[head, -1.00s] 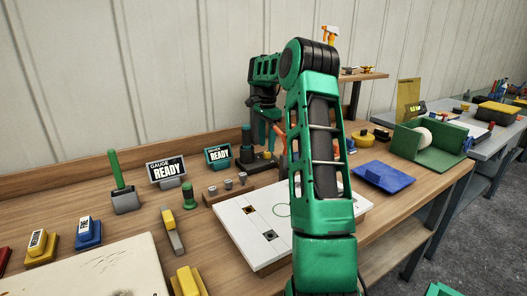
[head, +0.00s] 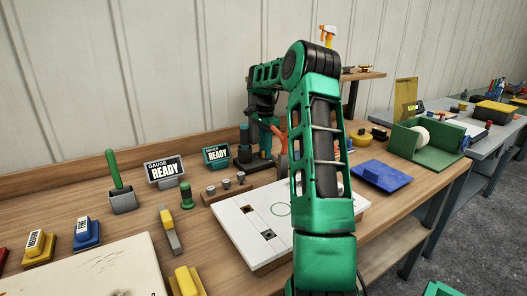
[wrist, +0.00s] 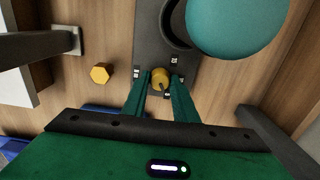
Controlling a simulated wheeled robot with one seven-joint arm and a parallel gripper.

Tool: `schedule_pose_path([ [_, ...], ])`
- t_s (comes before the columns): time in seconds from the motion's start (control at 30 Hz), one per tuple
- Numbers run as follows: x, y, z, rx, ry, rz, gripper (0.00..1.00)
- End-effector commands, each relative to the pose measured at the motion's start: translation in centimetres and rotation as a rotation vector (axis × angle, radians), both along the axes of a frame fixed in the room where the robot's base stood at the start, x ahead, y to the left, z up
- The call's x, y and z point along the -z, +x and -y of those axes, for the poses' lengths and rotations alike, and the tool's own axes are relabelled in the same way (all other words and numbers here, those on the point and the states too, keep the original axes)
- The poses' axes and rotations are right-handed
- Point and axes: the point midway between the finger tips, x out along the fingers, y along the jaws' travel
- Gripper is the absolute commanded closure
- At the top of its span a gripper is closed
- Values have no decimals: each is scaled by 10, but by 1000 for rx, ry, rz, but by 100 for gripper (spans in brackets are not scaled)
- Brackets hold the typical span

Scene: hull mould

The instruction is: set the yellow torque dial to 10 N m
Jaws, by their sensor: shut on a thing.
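In the wrist view the yellow torque dial (wrist: 161,79) sits on a dark base plate (wrist: 150,45), with small pale labels around it too small to read. A dark mark on its top points toward the lower right of the picture. My gripper (wrist: 161,82) is shut on the dial, one green finger on each side. A large teal rounded body (wrist: 237,22) stands on the plate beside it. In the head view my arm reaches over the workbench to the dark-based stand (head: 249,161) at the back. The dial cannot be made out there.
A yellow hexagonal piece (wrist: 100,73) lies on the wood left of the plate. In the head view, two READY signs, "gauge" (head: 164,168) and "driver" (head: 216,154), stand left of the arm. A white board (head: 240,220) lies in front, a blue tray (head: 380,175) to the right.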

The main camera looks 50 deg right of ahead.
Motion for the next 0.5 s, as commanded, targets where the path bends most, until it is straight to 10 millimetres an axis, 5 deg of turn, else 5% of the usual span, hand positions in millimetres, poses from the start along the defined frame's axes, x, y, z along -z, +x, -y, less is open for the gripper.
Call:
schedule_pose_path([
  [0.5, -2, 2, 0, -270, -6, 6, 97],
])
